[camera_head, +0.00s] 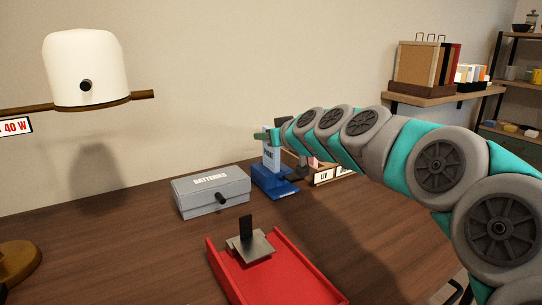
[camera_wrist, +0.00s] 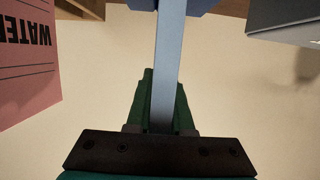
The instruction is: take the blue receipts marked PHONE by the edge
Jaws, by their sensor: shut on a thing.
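The blue receipts (camera_head: 271,158) stand upright above a dark blue holder (camera_head: 272,182) on the desk, and their lettering is too small to read for certain. My gripper (camera_head: 274,135) is at their top edge, jaws shut on them. In the wrist view the receipts (camera_wrist: 169,65) appear edge-on as a narrow pale blue strip between the green fingers of my gripper (camera_wrist: 163,108). The receipts' lower end meets the blue holder (camera_wrist: 185,5). I cannot tell whether they are clear of the holder.
Pink papers marked WATER (camera_wrist: 28,60) stand close beside the gripper. A grey box marked BATTERIES (camera_head: 211,190) sits left of the blue holder. A red tray (camera_head: 290,282) with a metal clip (camera_head: 246,245) lies in front. A labelled wooden tray (camera_head: 332,175) is to the right.

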